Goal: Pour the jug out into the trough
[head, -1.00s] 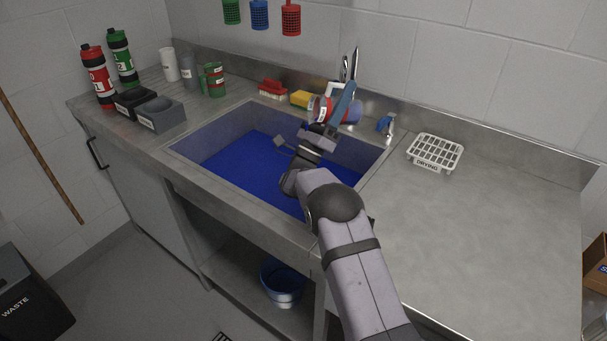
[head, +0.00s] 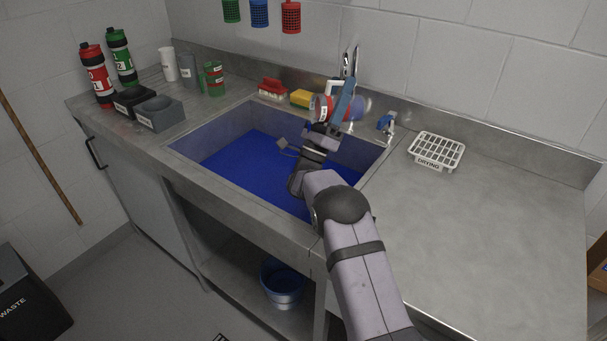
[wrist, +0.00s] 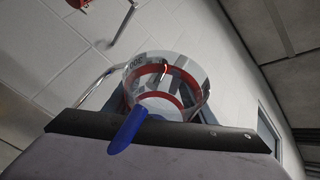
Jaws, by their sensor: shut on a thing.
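The jug (head: 322,107) is a see-through vessel with red bands and a label. My gripper (head: 343,106) is shut on it above the far right part of the trough, near the tap. The trough (head: 215,140) is a steel sink with a deep blue floor. My arm hides its near right part.
A red brush (head: 272,89) and a yellow sponge (head: 303,98) lie behind the trough. A tap (head: 350,65) and a blue-handled valve (head: 387,124) stand close by. A white drying rack (head: 436,151) sits right. Bottles and cups crowd the left.

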